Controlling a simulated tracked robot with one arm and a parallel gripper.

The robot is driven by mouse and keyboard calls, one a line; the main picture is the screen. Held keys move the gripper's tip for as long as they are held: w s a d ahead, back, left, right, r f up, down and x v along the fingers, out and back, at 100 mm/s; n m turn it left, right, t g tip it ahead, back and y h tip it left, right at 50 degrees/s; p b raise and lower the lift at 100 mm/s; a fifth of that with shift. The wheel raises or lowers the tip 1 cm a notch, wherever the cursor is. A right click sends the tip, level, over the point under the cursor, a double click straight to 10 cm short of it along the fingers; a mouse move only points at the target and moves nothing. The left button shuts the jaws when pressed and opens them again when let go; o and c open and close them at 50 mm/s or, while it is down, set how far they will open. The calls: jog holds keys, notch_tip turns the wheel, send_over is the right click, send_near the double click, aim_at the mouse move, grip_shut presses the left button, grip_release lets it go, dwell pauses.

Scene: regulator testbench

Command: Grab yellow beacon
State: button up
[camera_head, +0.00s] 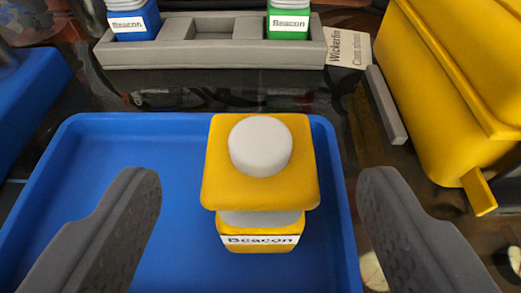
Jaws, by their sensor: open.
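The yellow beacon (260,190) stands upright in the blue tray (105,135). It has a square yellow top with a white round cap and a "Beacon" label low on its front. My gripper (262,205) is open, with one dark grey finger on each side of the picture. The beacon shows between the fingers, closer to the right one, and neither finger appears to touch it. The lower parts of the fingers run out of the picture at the bottom.
A grey rack (215,55) stands behind the tray, holding a blue beacon (135,22) and a green beacon (288,20), with an empty slot between. A large yellow case (450,90) is at right. A blue object (30,100) is at left. The tray's left part is clear.

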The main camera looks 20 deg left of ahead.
aim_at(260, 136)
jog(key=shift+f+b+x, duration=0.1)
jog(key=shift+b+x, duration=0.3)
jog(key=shift+x, duration=1.1)
jog(key=shift+f+b+x, duration=0.15)
jog(key=shift+b+x, duration=0.25)
jog(key=shift+x, duration=1.1)
jog(key=shift+w+a, duration=0.1)
jog(key=shift+w, duration=0.15)
jog(key=c, duration=1.1)
jog(key=shift+r, duration=0.1)
jog(key=shift+c, duration=0.2)
